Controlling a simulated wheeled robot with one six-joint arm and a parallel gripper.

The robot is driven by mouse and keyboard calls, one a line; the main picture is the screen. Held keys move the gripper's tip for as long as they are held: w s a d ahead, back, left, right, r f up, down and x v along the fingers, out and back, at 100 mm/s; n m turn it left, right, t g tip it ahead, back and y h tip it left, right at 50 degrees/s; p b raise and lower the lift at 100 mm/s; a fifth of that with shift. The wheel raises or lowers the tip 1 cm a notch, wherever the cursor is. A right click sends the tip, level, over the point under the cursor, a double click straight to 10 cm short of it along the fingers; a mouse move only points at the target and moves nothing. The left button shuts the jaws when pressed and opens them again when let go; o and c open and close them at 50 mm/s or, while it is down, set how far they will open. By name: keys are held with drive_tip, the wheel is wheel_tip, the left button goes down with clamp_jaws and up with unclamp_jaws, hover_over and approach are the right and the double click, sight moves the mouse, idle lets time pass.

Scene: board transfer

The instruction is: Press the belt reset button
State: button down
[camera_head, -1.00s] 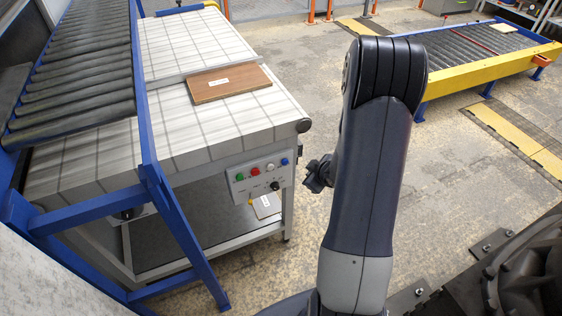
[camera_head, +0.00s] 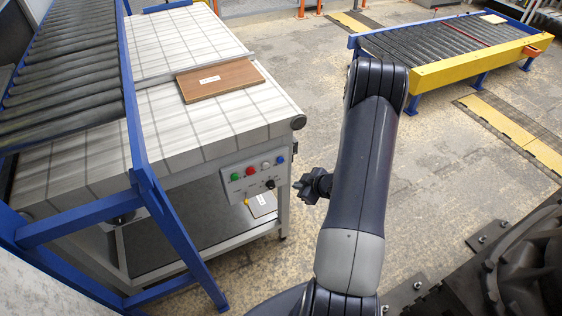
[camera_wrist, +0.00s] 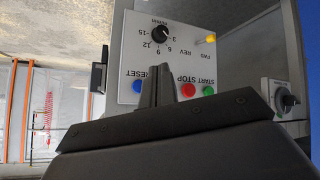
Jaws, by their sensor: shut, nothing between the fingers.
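The control panel (camera_head: 253,188) is on the front of the belt table. In the head view it carries a green button (camera_head: 235,178), a red button (camera_head: 250,171), a white button (camera_head: 266,164) and a blue button (camera_head: 281,158). In the wrist view the panel appears upside down; the blue button (camera_wrist: 138,87) sits by the RESET label (camera_wrist: 140,74). My gripper (camera_wrist: 156,72) is shut and empty, its fingers pointing at the panel between the blue and red buttons (camera_wrist: 188,90). The fingers hide the white button there. Contact cannot be told.
A brown board (camera_head: 220,80) lies on the belt (camera_head: 200,128). A blue roller frame (camera_head: 143,150) stands left. A yellow-edged roller conveyor (camera_head: 450,69) stands at the back right. Floor between is clear.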

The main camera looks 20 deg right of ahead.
drive_tip(key=w+p, duration=0.2)
drive_tip(key=w, duration=0.6)
drive_tip(key=shift+w+a, duration=0.2)
drive_tip(key=shift+w, duration=0.15)
drive_tip(key=shift+w, duration=0.1)
idle(1.7)
drive_tip(key=shift+w, duration=0.3)
drive_tip(key=shift+w+p, duration=0.3)
drive_tip(key=shift+w, duration=0.15)
idle(0.6)
drive_tip(key=shift+s, duration=0.85)
drive_tip(key=shift+s, duration=0.1)
drive_tip(key=shift+s+d+b, duration=0.1)
drive_tip(key=shift+s+b, duration=0.75)
drive_tip(key=shift+s, duration=1.6)
drive_tip(key=shift+w, duration=0.1)
